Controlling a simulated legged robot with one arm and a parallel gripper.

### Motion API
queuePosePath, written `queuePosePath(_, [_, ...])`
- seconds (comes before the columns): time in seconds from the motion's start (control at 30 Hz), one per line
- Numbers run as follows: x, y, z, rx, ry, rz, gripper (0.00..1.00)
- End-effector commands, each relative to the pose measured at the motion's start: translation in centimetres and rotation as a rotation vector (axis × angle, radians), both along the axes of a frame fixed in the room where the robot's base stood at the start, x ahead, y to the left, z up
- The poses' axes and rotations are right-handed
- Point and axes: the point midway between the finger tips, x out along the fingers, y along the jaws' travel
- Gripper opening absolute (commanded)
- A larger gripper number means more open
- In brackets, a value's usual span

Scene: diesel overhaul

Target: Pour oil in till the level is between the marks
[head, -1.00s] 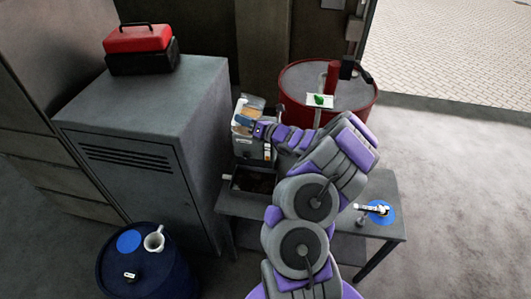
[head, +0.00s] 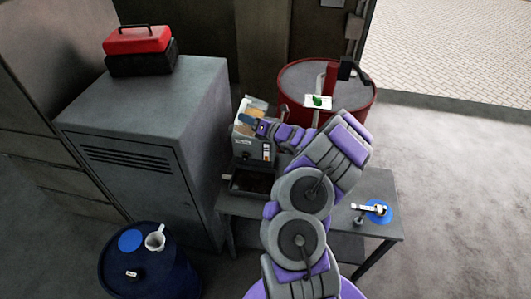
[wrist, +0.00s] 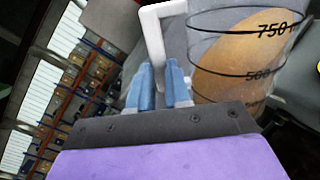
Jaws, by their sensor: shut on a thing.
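A clear measuring jug (wrist: 245,50) fills the right of the wrist view, with black rings marked 750 and 500. Amber oil lies slanted in it, so the jug is tilted. My gripper (wrist: 160,85) has its blue fingers shut on the jug's white handle (wrist: 163,35). In the head view the jug (head: 254,106) and my gripper (head: 247,119) are over the top of a grey engine block (head: 243,150). A small sight gauge (head: 267,152) is on its front; its level and marks are too small to read. The jug's spout and any stream are hidden.
The engine stands on a grey bench (head: 385,225) with a dark open tray (head: 252,182) before it. A blue disc with a tool (head: 377,210) lies at right. A blue drum (head: 150,275) carries a white pitcher (head: 155,238). A red drum (head: 330,100) and grey cabinet (head: 150,140) stand nearby.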

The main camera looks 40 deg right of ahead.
Motion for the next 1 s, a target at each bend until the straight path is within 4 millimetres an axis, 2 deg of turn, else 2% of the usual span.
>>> queuePosePath(0.2, [0.13,-0.24,0.65,0.061,0.019,0.0,0.0])
queuePosePath(0.5, [0.16,0.44,0.81,0.075,0.022,0.001,0.0])
queuePosePath(0.77, [0.17,-0.3,0.65,0.081,0.023,0.001,0.0])
queuePosePath(1.0, [0.32,-0.46,1.15,0.154,0.046,0.002,0.0])
